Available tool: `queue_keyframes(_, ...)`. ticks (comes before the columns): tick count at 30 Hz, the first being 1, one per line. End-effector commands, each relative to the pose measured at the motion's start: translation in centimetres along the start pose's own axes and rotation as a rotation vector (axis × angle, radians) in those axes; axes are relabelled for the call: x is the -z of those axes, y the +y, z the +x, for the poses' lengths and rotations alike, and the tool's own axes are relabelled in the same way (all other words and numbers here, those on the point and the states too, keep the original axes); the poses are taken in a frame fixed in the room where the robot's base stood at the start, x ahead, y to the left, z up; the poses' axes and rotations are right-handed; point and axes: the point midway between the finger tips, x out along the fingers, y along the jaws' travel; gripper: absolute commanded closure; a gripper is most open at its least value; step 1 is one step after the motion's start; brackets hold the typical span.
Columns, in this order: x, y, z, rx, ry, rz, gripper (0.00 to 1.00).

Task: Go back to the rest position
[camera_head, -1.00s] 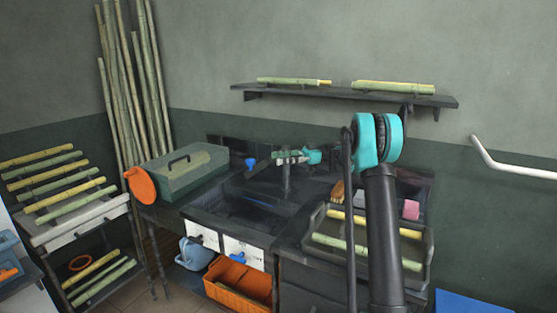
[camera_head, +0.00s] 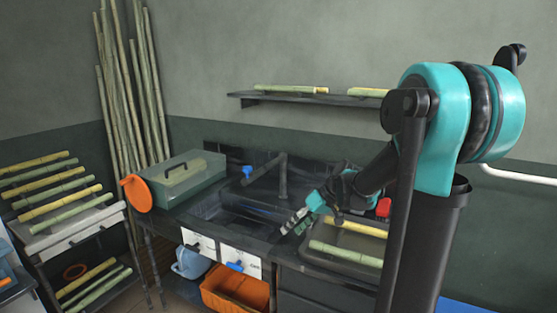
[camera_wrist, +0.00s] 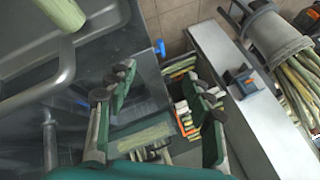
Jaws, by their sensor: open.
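My gripper (camera_head: 292,222) is open in the head view, above the counter between the sink (camera_head: 225,210) and the dark tray (camera_head: 350,238) of cane pieces. In the wrist view its two fingers (camera_wrist: 163,84) are spread apart. My arm rises at the right of the head view and covers part of the tray.
A dark wall shelf (camera_head: 300,100) holds cane pieces. A lidded green box (camera_head: 180,182) and an orange disc (camera_head: 136,193) stand left of the sink. An orange crate (camera_head: 234,293) and a blue bucket (camera_head: 190,262) are below. Tall canes (camera_head: 130,90) lean in the corner.

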Motion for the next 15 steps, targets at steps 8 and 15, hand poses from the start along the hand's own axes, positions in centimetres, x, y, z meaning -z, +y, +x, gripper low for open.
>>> queue_keyframes(8,-13.0,1.3,-0.3,-0.356,-0.026,0.265,0.48)
queue_keyframes(15,-21.7,2.8,-1.1,-0.605,0.027,0.414,0.48)
